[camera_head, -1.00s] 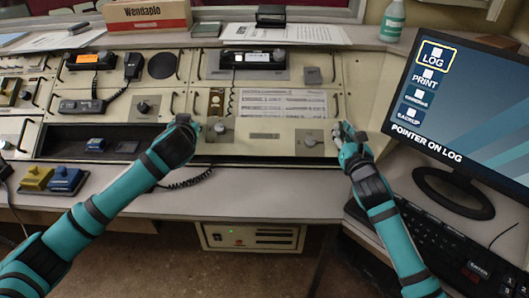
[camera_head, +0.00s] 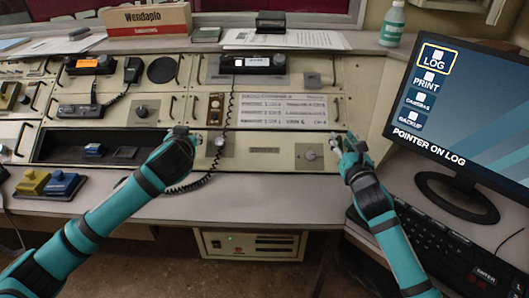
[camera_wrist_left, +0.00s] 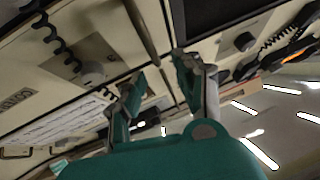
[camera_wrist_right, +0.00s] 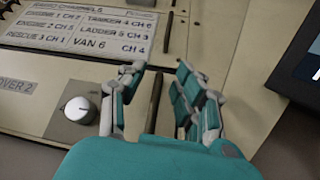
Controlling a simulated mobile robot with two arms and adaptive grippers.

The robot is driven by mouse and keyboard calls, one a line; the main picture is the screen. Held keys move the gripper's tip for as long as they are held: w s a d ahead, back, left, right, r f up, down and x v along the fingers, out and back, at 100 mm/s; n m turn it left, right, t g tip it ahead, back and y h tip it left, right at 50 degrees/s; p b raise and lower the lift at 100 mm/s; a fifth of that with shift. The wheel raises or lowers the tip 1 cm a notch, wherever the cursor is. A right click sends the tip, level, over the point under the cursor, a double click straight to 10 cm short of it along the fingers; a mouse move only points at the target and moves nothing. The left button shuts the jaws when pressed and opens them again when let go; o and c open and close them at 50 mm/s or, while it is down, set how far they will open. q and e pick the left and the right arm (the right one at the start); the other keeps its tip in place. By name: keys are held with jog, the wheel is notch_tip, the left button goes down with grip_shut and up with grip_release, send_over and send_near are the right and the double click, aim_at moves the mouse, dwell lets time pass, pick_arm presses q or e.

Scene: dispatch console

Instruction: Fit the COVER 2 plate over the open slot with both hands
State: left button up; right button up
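The COVER 2 plate (camera_head: 262,153) is a cream panel with a knob near each end. It lies in the console's lower row, and no dark opening shows along its edges. Part of its label shows in the right wrist view (camera_wrist_right: 18,86). My left gripper (camera_head: 186,137) is at the plate's left end, fingers apart. In the left wrist view a dark handle (camera_wrist_left: 145,32) runs between its fingertips (camera_wrist_left: 155,75). My right gripper (camera_head: 346,146) is at the right end, fingers apart, with a dark handle (camera_wrist_right: 153,105) between them. The slot is hidden.
A coiled cord (camera_head: 229,112) hangs from the radio (camera_head: 252,64) down over the plate's left part. A dark open tray (camera_head: 60,146) lies to the left. The monitor (camera_head: 460,100) and keyboard (camera_head: 450,245) stand close to my right arm.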

jog(key=shift+s, duration=0.2)
jog(key=s, duration=0.4)
jog(key=s+d, duration=0.1)
jog(key=s, duration=0.6)
jog(key=shift+s+d, duration=0.2)
jog(key=shift+s, duration=0.1)
pick_arm(q)
jog(key=v, duration=0.9)
jog(key=shift+a, duration=0.1)
